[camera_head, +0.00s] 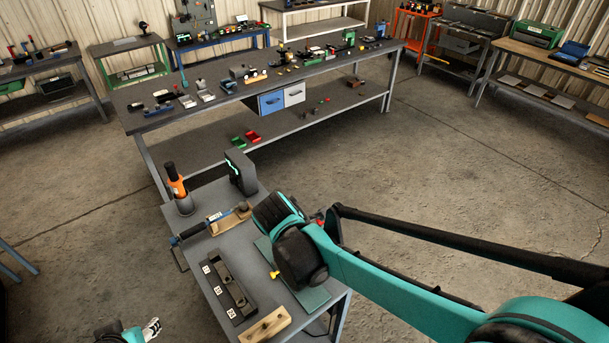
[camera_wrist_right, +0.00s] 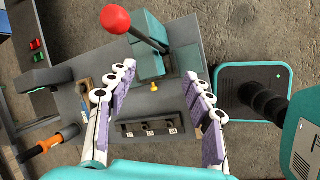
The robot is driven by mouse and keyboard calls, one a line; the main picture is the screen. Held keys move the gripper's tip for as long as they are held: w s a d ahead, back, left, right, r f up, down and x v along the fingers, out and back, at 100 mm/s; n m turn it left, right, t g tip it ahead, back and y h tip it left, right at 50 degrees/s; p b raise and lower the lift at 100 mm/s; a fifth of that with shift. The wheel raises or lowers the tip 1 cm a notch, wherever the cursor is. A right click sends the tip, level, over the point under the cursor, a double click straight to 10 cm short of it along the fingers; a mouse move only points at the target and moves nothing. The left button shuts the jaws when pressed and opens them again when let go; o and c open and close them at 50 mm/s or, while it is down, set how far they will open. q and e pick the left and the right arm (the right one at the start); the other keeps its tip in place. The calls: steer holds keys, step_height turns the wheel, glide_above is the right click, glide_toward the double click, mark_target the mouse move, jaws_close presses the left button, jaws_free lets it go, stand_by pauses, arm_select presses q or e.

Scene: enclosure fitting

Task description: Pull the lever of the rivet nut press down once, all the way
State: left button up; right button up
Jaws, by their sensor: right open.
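The rivet nut press is a teal block (camera_wrist_right: 150,66) on the small grey table in the right wrist view. Its dark lever (camera_wrist_right: 143,38) slants from the block to a red ball knob (camera_wrist_right: 116,19) at the upper left. My right gripper (camera_wrist_right: 160,73) is open and empty, its fingers wide apart. The knob is apart from the fingers, beyond the left fingertip. In the head view my right arm hides most of the press; a teal base plate (camera_head: 306,298) and a bit of red show. My left gripper (camera_head: 150,329) is at the bottom left edge, partly cut off, away from the press.
The small table also holds a dark three-slot block (camera_head: 229,290), a wooden block (camera_head: 265,326), an orange-handled tool (camera_head: 177,182), a wooden holder (camera_head: 229,220) and a black upright device (camera_head: 240,172). A long workbench (camera_head: 340,75) with parts stands behind. The floor at right is open.

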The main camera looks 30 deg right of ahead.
arm_select(q)
step_height(320, 180, up, 11)
steer(key=p, duration=0.8)
arm_select(e)
steer(key=w+d+r+n+g+h, duration=0.1)
steer(key=w+r+n+g+h, duration=0.15)
steer(key=r+n, duration=0.4)
arm_select(q)
step_height(320, 180, down, 7)
steer(key=b, duration=0.6)
steer(key=shift+r, duration=0.2)
arm_select(e)
steer(key=shift+m+t, duration=0.25)
steer(key=shift+t, duration=0.1)
steer(key=shift+w+d+r+x, duration=0.15)
steer(key=shift+d+x, duration=0.05)
steer(key=shift+x, duration=1.25)
steer(key=shift+w+d+r+x, duration=0.15)
steer(key=shift+w+x, duration=0.05)
steer(key=shift+x, duration=1.25)
steer(key=shift+w+d+r+x, duration=0.15)
steer(key=shift+d+x, duration=0.05)
steer(key=shift+x, duration=1.25)
jaws_close()
